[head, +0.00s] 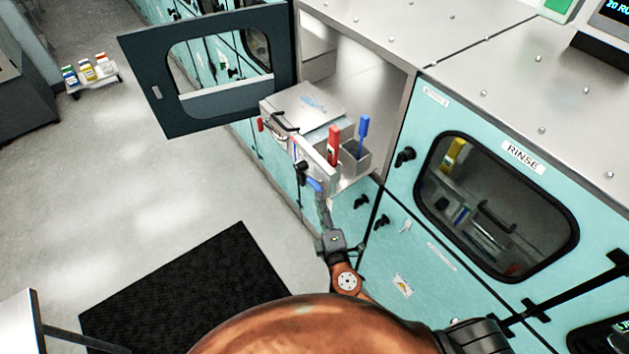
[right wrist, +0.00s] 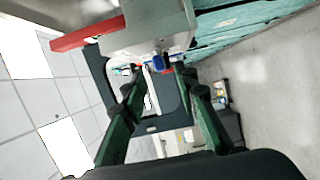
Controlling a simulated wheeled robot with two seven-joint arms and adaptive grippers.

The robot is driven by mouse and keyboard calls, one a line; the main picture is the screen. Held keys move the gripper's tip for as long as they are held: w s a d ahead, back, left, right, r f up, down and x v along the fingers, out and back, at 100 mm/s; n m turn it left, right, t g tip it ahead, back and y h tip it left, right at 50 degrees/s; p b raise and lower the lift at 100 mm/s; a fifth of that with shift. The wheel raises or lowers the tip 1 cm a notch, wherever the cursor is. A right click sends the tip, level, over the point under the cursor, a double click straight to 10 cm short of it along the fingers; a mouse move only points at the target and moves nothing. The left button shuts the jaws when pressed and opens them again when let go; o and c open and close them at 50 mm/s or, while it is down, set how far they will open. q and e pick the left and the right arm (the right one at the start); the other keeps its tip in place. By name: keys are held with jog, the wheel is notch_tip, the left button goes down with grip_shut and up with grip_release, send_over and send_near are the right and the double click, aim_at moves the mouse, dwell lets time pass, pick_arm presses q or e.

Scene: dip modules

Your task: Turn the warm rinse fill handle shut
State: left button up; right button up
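A metal dip module (head: 290,104) juts out of an open bay. A blue handle (head: 314,185) sits low on its near side, and a red handle (head: 333,147) and another blue handle (head: 362,128) stand upright nearby. I cannot read which one is marked warm rinse fill. My right gripper (head: 322,200) is just below the low blue handle. In the right wrist view its fingers (right wrist: 158,85) are spread, with a blue part (right wrist: 158,62) ahead between the tips and no visible grip on it. A red bar (right wrist: 85,38) shows upper left there. My left gripper is not visible.
The bay's dark windowed door (head: 160,105) stands open at left. Teal cabinets with black knobs (head: 405,156) and a RINSE window (head: 500,205) line the right. A black mat (head: 190,295) lies on the open floor. A low cart (head: 92,80) with bottles stands far left.

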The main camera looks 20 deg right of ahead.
aim_at(314, 183)
jog(key=w+p, duration=0.1)
jog(key=w, duration=0.5)
jog(key=shift+w+r+p, duration=0.1)
jog(key=shift+p, duration=0.25)
jog(key=shift+w+d, duration=0.1)
jog(key=shift+w, duration=0.6)
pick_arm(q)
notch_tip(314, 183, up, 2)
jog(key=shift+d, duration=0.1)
pick_arm(e)
jog(key=shift+c, duration=0.5)
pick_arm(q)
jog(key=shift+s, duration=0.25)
pick_arm(e)
grip_shut()
